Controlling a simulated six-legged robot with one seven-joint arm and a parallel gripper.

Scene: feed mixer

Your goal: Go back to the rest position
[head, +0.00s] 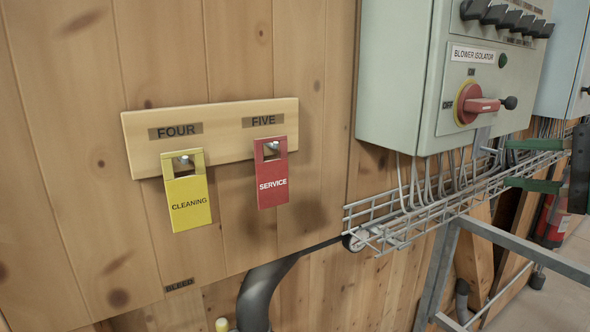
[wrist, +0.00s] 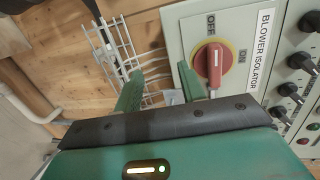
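My gripper (head: 520,165) is at the right edge of the head view, in front of the wire tray and right of the blower isolator. Its two green fingers are apart with nothing between them; the wrist view (wrist: 158,80) also shows the empty gap. The blower isolator's red handle (head: 483,105) sits on a yellow disc on the grey cabinet (head: 405,70) and lies level in the head view. The handle also shows close beside the right finger in the wrist view (wrist: 214,68); I cannot tell whether they touch.
A yellow CLEANING tag (head: 188,205) hangs under FOUR and a red SERVICE tag (head: 272,182) under FIVE on a wooden board (head: 225,118). A wire cable tray (head: 400,220) runs below the cabinet. A metal rail (head: 520,245) and a red extinguisher (head: 552,222) stand at right.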

